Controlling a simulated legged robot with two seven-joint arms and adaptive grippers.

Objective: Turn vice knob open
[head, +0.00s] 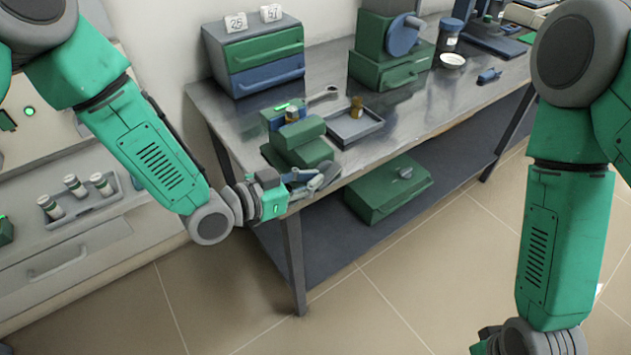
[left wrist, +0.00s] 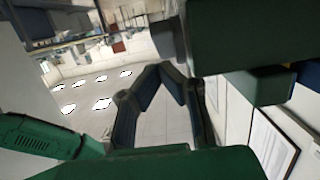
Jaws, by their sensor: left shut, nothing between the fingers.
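The green vice (head: 300,143) stands on the near left corner of the metal workbench, with a blue part at its back. My left gripper (head: 325,178) is at the bench's front edge, just in front of and below the vice's near end. Its fingers are together and hold nothing. In the left wrist view the fingertips of my left gripper (left wrist: 165,68) meet, and a large dark green block (left wrist: 240,45), seemingly the vice, is close on the right. I cannot make out the vice knob; the gripper may hide it. My right gripper is out of view below the frame.
The workbench (head: 430,105) holds a grey tray (head: 354,126) beside the vice, a wrench (head: 322,94) and a drawer unit (head: 255,58) behind. A green case (head: 388,188) lies on the lower shelf. The floor in front is clear.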

